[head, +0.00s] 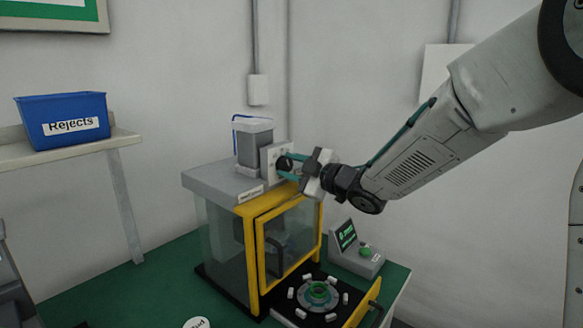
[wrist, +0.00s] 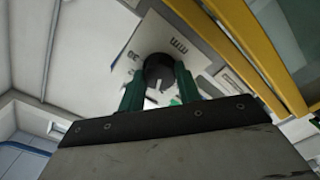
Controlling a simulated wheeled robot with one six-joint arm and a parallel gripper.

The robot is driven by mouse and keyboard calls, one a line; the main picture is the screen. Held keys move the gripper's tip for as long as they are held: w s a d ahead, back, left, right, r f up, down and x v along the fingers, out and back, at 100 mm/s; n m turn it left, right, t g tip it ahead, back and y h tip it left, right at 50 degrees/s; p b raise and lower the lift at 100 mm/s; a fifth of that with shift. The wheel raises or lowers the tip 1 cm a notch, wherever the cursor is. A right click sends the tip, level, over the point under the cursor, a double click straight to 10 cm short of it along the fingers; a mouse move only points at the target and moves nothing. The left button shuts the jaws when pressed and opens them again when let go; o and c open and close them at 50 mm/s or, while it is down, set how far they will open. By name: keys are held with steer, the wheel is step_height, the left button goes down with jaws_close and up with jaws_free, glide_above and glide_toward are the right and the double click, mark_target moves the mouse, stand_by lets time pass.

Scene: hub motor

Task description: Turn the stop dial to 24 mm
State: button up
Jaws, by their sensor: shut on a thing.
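The stop dial (head: 284,163) is a black round knob on a white scale plate (head: 270,158), on top of the machine with the yellow-framed door. My gripper (head: 291,165) reaches it from the right in the head view. In the wrist view, the green fingers of my gripper (wrist: 160,85) are shut on the dial (wrist: 159,70), one on each side. A white pointer line shows on the dial's face. The plate (wrist: 185,45) carries "mm" and a figure that looks like 30, seen tilted. I cannot tell which value the pointer marks.
The yellow door frame (head: 258,250) stands below my gripper. A blue Rejects bin (head: 62,118) sits on a shelf at left.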

steer(key=shift+n, duration=1.2)
steer(key=shift+f, duration=0.1)
steer(key=o, duration=1)
steer(key=shift+c, duration=0.2)
steer(key=v, duration=0.8)
steer(key=shift+w, duration=0.1)
